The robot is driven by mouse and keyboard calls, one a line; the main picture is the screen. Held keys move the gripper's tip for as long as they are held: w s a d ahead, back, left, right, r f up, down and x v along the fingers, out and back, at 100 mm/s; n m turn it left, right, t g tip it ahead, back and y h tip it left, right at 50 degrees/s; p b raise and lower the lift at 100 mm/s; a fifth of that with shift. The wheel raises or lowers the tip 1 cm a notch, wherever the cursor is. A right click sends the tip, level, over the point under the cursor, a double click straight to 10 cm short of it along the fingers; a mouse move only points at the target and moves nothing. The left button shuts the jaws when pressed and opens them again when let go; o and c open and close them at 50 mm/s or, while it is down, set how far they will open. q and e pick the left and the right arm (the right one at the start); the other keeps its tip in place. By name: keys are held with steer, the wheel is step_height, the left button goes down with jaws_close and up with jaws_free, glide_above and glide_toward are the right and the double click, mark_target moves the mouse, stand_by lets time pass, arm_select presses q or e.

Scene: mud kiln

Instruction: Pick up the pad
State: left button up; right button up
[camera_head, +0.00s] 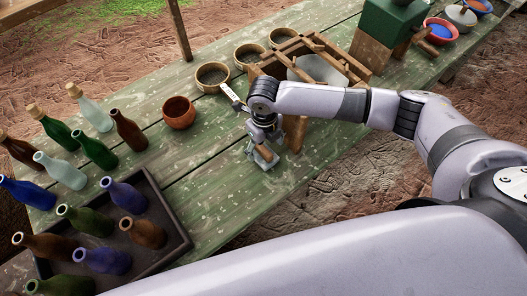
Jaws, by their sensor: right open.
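My right gripper (263,158) reaches down over the green wooden table (217,205), near its front edge. It is open. A small brown piece (264,152) shows at its fingers; it may be the pad, but it is small and partly covered by the fingers, so I cannot tell whether they touch it. Another brown upright piece (297,132) stands just right of the gripper, partly behind my arm. My left gripper is out of view.
Several bottles stand at the left, some in a dark tray (178,222). A clay bowl (179,112) stands left of the gripper. Round sieves (212,77) and a wooden crate (345,62) are behind it. Green tabletop between tray and gripper is clear.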

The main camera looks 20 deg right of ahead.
mark_target(264, 150)
step_height(264, 150, down, 3)
steer(key=shift+s+a+r+p, duration=0.1)
steer(key=shift+r+p, duration=0.1)
steer(key=shift+p, duration=0.1)
steer(key=shift+f, duration=0.55)
steer(key=shift+c, duration=0.5)
steer(key=c, duration=1.1)
steer(key=shift+r, duration=0.15)
steer(key=shift+c, duration=0.2)
step_height(264, 150, up, 20)
steer(key=b, duration=0.3)
